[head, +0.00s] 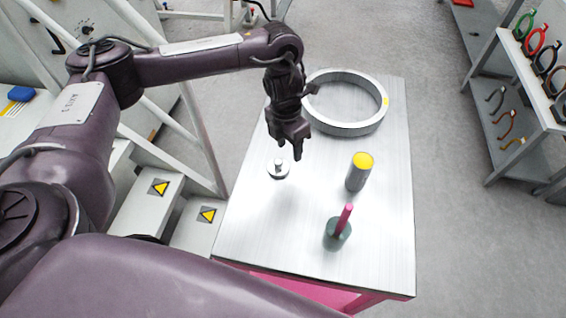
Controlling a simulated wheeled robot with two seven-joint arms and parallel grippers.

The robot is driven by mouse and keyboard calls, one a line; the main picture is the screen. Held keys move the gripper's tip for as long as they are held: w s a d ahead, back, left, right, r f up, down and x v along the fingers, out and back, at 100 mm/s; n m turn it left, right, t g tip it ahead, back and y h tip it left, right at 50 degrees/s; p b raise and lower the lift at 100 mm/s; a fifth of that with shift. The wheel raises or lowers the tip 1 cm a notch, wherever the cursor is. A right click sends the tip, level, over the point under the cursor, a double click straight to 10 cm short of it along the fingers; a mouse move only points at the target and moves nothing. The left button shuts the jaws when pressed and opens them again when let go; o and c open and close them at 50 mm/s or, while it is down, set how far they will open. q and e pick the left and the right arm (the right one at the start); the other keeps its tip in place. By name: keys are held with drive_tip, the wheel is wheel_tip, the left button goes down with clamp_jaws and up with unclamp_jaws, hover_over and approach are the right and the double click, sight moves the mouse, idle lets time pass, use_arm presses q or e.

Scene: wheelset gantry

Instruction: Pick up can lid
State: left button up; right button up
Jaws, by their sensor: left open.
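The can lid is a small round metal disc (278,171) with a knob on top, lying on the left part of the metal table (385,240). My left gripper (289,154) points down just above and beside the lid, with its fingers apart and nothing between them. The fingertips look close to the lid's knob, but I cannot tell the exact height. My right gripper is not in view.
A large metal ring (345,128) lies at the table's back. A grey cylinder with a yellow top (357,173) and a dark green pot with a pink stick (337,234) stand to the right. A shelf (530,115) with colored tools stands at far right.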

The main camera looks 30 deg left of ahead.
sight(279, 161)
use_arm(q)
drive_tip(key=a, duration=0.1)
drive_tip(key=a+f, duration=0.1)
drive_tip(key=a+f+y, duration=0.1)
drive_tip(key=shift+w+a, duration=0.15)
drive_tip(key=shift+w, duration=0.2)
drive_tip(key=shift+s+f+b, duration=0.15)
drive_tip(key=shift+f+b, duration=0.15)
drive_tip(key=shift+f, duration=0.25)
wheel_tip(279, 161, down, 5)
drive_tip(key=shift+r+b, duration=0.1)
drive_tip(key=shift+b, duration=0.2)
clamp_jaws()
drive_tip(key=shift+r, duration=0.1)
